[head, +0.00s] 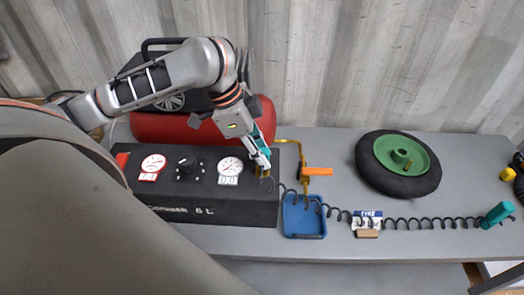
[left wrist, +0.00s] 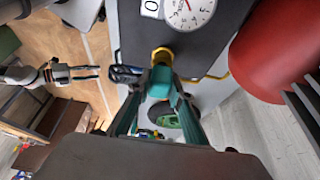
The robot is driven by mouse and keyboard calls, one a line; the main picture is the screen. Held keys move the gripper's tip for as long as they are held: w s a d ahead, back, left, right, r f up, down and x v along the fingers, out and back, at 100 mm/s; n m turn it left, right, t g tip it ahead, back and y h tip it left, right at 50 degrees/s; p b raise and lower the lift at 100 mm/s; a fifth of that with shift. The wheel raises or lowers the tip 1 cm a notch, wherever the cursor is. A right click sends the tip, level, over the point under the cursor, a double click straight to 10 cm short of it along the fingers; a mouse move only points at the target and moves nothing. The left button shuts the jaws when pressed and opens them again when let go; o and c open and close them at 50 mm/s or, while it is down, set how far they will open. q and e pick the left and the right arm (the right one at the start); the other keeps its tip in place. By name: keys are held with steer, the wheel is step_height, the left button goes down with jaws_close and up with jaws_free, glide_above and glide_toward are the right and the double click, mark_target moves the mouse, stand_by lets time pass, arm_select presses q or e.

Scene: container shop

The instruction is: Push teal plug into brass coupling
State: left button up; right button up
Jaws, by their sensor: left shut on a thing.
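My left gripper (head: 262,158) is at the right end of the black gauge panel (head: 225,205). In the left wrist view its two fingers (left wrist: 158,100) are closed around the teal plug (left wrist: 161,76). The brass coupling (left wrist: 162,56) shows as a ring just beyond the plug, at the panel's edge. The plug's front end lines up with this ring and seems to meet it; I cannot tell how deep it sits. In the head view the brass coupling (head: 264,172) is partly hidden by the fingers. My right gripper (left wrist: 84,73) is open and empty, far from the panel.
A coiled black hose (head: 420,221) runs right to a teal handle (head: 497,214). A brass pipe with an orange lever (head: 317,171) stands near the gripper. A blue tray (head: 303,234), a wheel (head: 372,180) and a red tank (head: 150,128) surround it. The front bench edge is clear.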

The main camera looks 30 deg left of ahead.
arm_select(q)
steer(key=shift+f, duration=0.55)
stand_by(0.6)
steer(key=o, duration=1.1)
steer(key=shift+o, duration=0.2)
steer(key=v, duration=1.2)
steer(key=shift+d, duration=0.1)
